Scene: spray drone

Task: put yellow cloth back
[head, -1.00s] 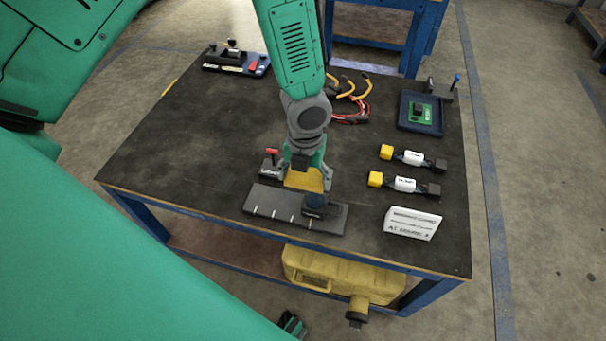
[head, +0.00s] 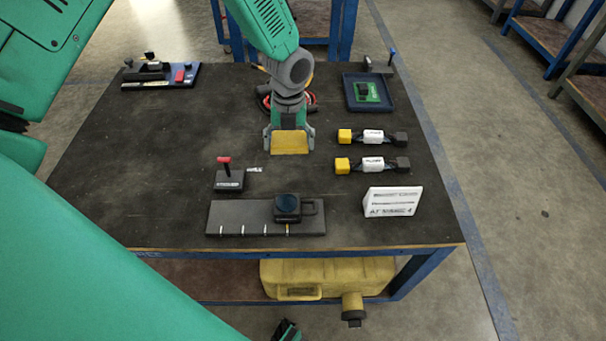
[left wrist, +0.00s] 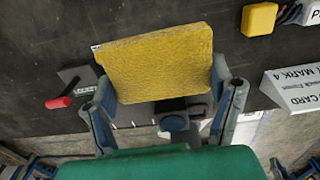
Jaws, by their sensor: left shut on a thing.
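The yellow cloth (head: 290,144) is a flat, roughly square pad. My left gripper (head: 289,137) is shut on it, with a finger at each side, over the middle of the dark table. In the left wrist view the cloth (left wrist: 160,60) spans between the fingers of my left gripper (left wrist: 165,95). I cannot tell exactly how high it is above the table. My right gripper is not clearly in view.
Nearer the front are a red-lever box (head: 229,180), a grey marked plate (head: 240,217) with a dark round-topped device (head: 288,207), and a white card (head: 393,202). Two yellow-ended connectors (head: 372,136) and a blue tray (head: 368,92) lie right. The table's left middle is clear.

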